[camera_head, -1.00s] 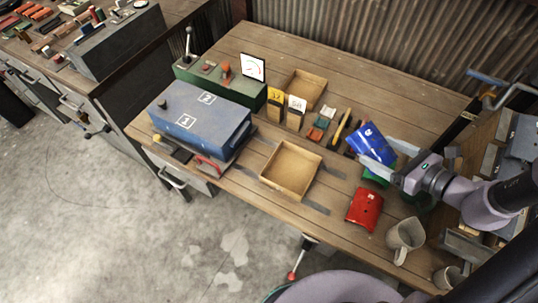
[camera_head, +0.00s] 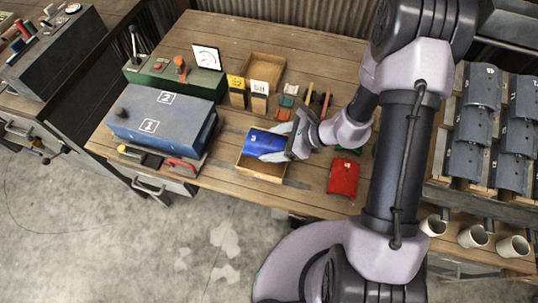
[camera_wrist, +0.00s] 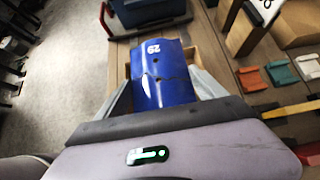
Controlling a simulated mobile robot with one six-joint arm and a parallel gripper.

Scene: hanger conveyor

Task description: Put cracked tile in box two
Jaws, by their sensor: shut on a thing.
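A curved blue tile (camera_head: 262,141) is between the fingers of my gripper (camera_head: 279,143), which is shut on it. The wrist view shows the tile (camera_wrist: 160,73) marked 29, with a dark jagged line across it like a crack. The tile is over the front open wooden box (camera_head: 260,174); whether it touches the box I cannot tell. The tile and gripper hide much of the box's inside. Another open wooden box (camera_head: 264,66) stands at the back. A blue case (camera_head: 165,120) at the left has labels 1 and 2 on top.
A red tile (camera_head: 344,177) lies right of my gripper. A green panel with a lever (camera_head: 172,80) and yellow and white labelled blocks (camera_head: 259,97) stand behind. Racked grey tiles (camera_head: 468,125) and several mugs (camera_head: 472,236) are at the right.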

